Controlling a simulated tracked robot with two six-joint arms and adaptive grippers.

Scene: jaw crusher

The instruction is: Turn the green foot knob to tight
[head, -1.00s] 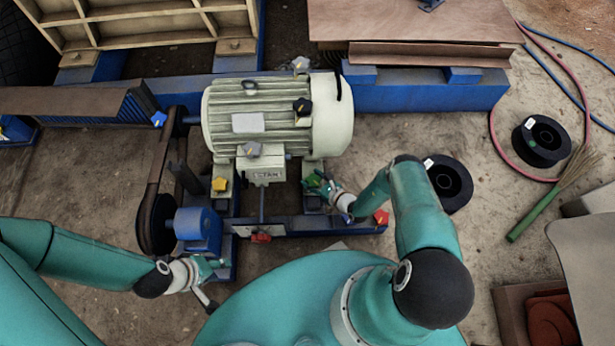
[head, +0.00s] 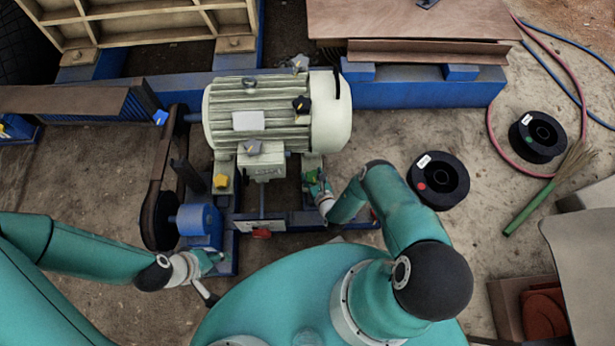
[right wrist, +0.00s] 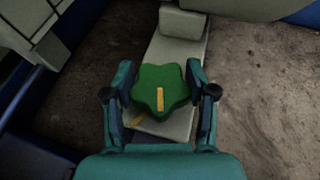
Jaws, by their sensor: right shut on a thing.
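The green foot knob (right wrist: 160,90) is a star-shaped knob with a yellow pointer line, on the motor's pale foot (right wrist: 178,52). In the right wrist view my right gripper (right wrist: 161,88) has one finger on each side of the knob and is shut on it. The pointer runs nearly straight up and down there. A yellow mark (right wrist: 138,120) shows on the foot beside the knob, lower left of the pointer. In the head view my right gripper (head: 318,184) mostly hides the knob. My left gripper (head: 211,278) is near the blue frame, apart from the knob; its opening is unclear.
The cream motor (head: 268,112) stands just behind the knob. A red part (head: 261,234) sits on the blue rail. Black spools (head: 438,180) lie on the floor to the right.

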